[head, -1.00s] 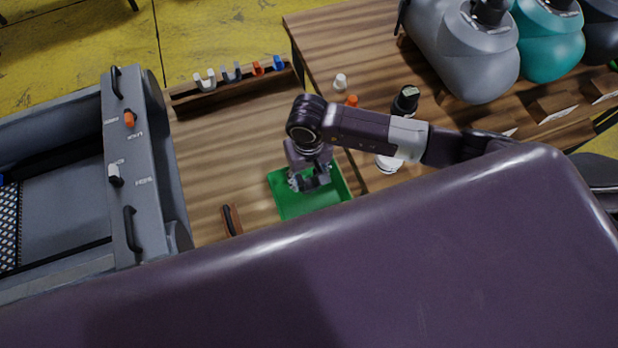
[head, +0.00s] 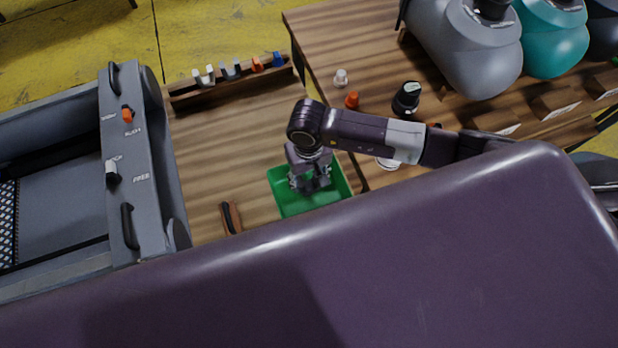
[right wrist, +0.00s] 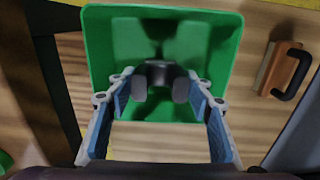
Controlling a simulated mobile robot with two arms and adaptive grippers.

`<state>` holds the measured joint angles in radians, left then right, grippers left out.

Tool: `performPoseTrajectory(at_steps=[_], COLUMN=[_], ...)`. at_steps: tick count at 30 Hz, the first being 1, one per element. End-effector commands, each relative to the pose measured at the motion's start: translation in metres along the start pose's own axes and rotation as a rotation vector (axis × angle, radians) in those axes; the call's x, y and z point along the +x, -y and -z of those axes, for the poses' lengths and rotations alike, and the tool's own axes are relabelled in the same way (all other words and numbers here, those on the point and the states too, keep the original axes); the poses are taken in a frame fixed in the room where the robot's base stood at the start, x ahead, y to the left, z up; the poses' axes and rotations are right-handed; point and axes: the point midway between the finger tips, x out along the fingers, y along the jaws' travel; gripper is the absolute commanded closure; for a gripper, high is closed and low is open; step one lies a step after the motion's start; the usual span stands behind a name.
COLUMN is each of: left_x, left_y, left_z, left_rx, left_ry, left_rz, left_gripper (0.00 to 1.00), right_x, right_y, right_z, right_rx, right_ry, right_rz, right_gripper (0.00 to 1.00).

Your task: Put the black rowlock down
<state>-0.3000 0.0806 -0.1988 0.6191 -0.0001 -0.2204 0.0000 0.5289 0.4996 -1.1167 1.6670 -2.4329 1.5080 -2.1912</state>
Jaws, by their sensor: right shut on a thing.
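The black rowlock (right wrist: 160,82) shows in the right wrist view as a dark U-shaped piece between my right gripper's blue-padded fingers (right wrist: 162,98). My right gripper is shut on it, over the green tray (right wrist: 103,40). In the head view my right gripper (head: 310,186) points down inside the outline of the green tray (head: 285,205), and the rowlock is hidden or too dark to make out there. I cannot tell whether the rowlock touches the tray floor. My left gripper is not in view.
A wooden rack (head: 230,85) with several coloured rowlocks stands at the table's back edge. A brown block with a black handle (head: 231,217) lies left of the tray. The grey boat (head: 128,165) borders the table at left. The wooden tabletop (head: 225,140) between is clear.

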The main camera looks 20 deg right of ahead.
Motion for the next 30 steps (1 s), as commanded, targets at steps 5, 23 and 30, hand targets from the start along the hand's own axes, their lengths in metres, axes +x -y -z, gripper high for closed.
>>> performPoseTrajectory(at_steps=[5, 23, 30], left_x=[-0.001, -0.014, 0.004], left_y=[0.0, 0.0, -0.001], left_z=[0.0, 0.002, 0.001], left_rx=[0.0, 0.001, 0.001], left_ry=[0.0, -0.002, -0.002], left_rz=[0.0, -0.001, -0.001], left_gripper=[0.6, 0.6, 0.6], right_x=[-0.001, -0.022, -0.077], right_y=[0.0, 0.001, 0.0], right_z=[0.0, 0.002, 0.003], right_rx=[0.0, -0.003, -0.003], right_ry=[0.0, -0.007, -0.01], right_rz=[0.0, 0.002, 0.002], right_gripper=[0.4, 0.35, 0.35])
